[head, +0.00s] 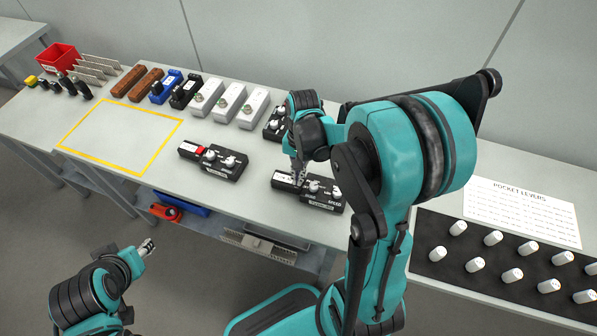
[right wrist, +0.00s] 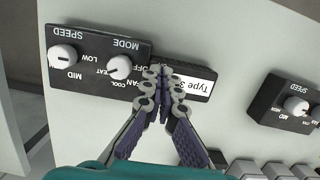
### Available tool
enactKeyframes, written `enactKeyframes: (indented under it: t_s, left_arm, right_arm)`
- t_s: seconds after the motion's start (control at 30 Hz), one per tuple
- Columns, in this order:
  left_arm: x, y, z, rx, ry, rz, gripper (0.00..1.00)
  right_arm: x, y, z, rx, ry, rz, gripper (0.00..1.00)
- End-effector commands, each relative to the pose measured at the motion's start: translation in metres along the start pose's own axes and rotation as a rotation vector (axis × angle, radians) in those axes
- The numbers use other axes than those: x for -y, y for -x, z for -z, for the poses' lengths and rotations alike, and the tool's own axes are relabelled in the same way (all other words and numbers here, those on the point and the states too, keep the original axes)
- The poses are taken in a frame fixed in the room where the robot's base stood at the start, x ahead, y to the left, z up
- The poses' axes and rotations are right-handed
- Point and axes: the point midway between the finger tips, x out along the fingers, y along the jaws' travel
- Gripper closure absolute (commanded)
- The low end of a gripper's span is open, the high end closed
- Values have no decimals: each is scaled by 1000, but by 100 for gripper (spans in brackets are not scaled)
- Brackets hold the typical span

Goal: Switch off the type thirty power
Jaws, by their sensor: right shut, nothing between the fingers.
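The type thirty unit is a black control box (head: 318,197) with two white knobs and a block with a white "Type 3…" label (right wrist: 195,85) at one end. In the right wrist view its panel (right wrist: 95,78) reads upside down, with a MODE knob (right wrist: 120,67) and a SPEED knob (right wrist: 63,57). My right gripper (head: 300,182) is shut and empty, pointing down over the box. In the right wrist view its fingertips (right wrist: 160,75) are between the MODE knob and the label; touching or not, I cannot tell. They hide part of the panel lettering. My left gripper (head: 148,246) is low, off the table's front edge.
Another (head: 274,124) is behind, partly hidden by my right arm. White switch boxes (head: 230,102) line the back. A yellow-outlined area (head: 120,137) is clear. A black board (head: 500,262) with white knobs lies right.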

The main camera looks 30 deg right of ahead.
Motion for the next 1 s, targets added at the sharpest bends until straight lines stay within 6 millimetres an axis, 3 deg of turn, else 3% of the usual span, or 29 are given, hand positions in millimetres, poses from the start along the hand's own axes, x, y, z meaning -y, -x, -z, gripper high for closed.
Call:
enactKeyframes:
  t_s: [0.33, 0.47, 1.0]
  left_arm:
    - [0, 0, 0, 0, 0, 0, 60]
    - [0, -1, 0, 0, 0, 0, 60]
    - [0, 0, 0, 0, 0, 0, 60]
  right_arm:
    - [0, -1, -1, -7, 1, 0, 100]
    - [0, -10, -6, -102, 5, -1, 100]
    - [0, -4, 8, -92, -2, -1, 100]
